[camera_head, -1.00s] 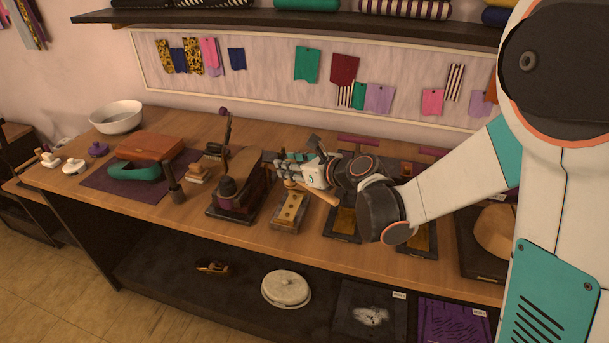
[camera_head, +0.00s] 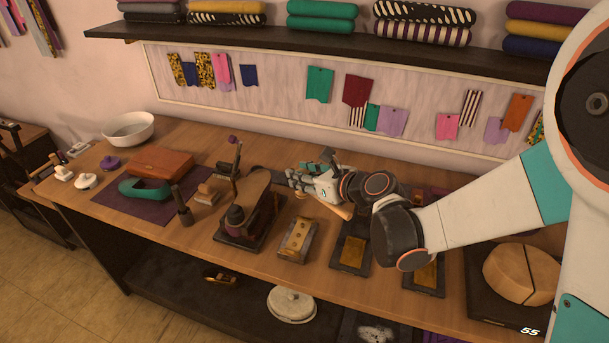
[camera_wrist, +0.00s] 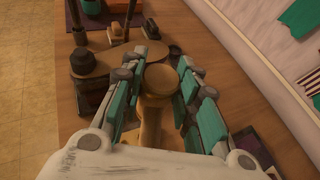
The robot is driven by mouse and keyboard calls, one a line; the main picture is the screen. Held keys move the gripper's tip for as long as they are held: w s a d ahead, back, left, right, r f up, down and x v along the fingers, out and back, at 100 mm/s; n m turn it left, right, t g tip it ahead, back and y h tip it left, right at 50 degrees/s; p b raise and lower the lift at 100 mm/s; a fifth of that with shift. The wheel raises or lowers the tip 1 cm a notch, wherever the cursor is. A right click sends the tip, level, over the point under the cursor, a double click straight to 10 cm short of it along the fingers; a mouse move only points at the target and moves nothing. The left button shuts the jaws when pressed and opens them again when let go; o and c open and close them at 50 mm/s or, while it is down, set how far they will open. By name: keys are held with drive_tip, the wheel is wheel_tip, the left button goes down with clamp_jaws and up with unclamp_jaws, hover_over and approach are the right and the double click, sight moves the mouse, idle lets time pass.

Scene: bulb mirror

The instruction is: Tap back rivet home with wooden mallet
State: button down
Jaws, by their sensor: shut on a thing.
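My gripper (camera_head: 297,180) is shut on the wooden mallet and holds it above the bench. In the wrist view the mallet's round head (camera_wrist: 160,78) shows between the fingers, with its shank running back toward the palm. In the head view a pale piece of the mallet (camera_head: 337,209) sticks out below the gripper. A block with a tan top and small dark round spots (camera_head: 297,240) stands on the bench in front of and below the gripper. I cannot tell which spot, if any, is the back rivet.
A dark stand with a wooden top (camera_head: 250,207) is close left of the gripper. Black trays (camera_head: 350,254) lie to the right. A brown leather bag (camera_head: 161,162) and teal piece (camera_head: 145,188) lie on a purple mat. A shelf of fabric rolls (camera_head: 320,30) hangs above.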

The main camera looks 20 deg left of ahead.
sight(303, 195)
drive_tip(key=shift+f, duration=0.1)
drive_tip(key=shift+f+b, duration=2.5)
drive_tip(key=shift+f, duration=0.25)
drive_tip(key=shift+f+b, duration=0.25)
drive_tip(key=shift+b, duration=0.25)
wheel_tip(303, 195, down, 6)
drive_tip(key=b, duration=0.5)
drive_tip(key=shift+f, duration=0.2)
wheel_tip(303, 195, up, 6)
drive_tip(key=p, duration=0.3)
drive_tip(key=shift+f+p, duration=0.1)
drive_tip(key=shift+p, duration=0.3)
drive_tip(key=shift+f, duration=0.1)
